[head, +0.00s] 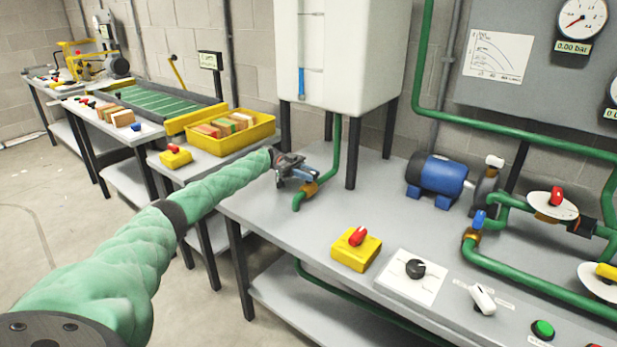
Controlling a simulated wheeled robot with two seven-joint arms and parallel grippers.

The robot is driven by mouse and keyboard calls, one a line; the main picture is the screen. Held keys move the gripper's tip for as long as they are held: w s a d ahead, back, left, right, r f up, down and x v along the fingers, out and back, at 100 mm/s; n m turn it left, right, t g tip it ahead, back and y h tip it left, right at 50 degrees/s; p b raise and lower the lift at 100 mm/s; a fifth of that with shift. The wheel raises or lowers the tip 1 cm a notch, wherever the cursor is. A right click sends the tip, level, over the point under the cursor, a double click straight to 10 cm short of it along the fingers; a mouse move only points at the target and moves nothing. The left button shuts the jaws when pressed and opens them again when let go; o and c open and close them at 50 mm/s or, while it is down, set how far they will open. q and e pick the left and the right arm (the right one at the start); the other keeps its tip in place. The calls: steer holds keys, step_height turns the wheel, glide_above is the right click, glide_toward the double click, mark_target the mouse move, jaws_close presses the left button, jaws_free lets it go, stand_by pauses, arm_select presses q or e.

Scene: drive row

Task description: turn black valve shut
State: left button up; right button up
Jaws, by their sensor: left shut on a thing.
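My left gripper (300,175) is at the outlet under the white tank, at the left end of the pump bench. It is shut on the handle of the valve there. The valve's brass body (309,189) shows just below the jaws, on a short green pipe. My right gripper is not in view.
The white tank (345,45) stands on dark legs close to my gripper. A blue pump motor (436,174), a red switch on a yellow box (356,249) and a black knob (415,268) are on the bench. A yellow crate (258,130) is at the left.

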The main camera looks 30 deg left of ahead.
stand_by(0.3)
arm_select(q)
steer(key=o, duration=1)
steer(key=shift+w+a+b, duration=0.2)
steer(key=shift+a+b, duration=0.25)
steer(key=shift+a, duration=1.5)
steer(key=shift+w+a+b, duration=0.2)
steer(key=shift+a+b, duration=0.25)
steer(key=shift+a, duration=1.5)
steer(key=shift+r, duration=0.1)
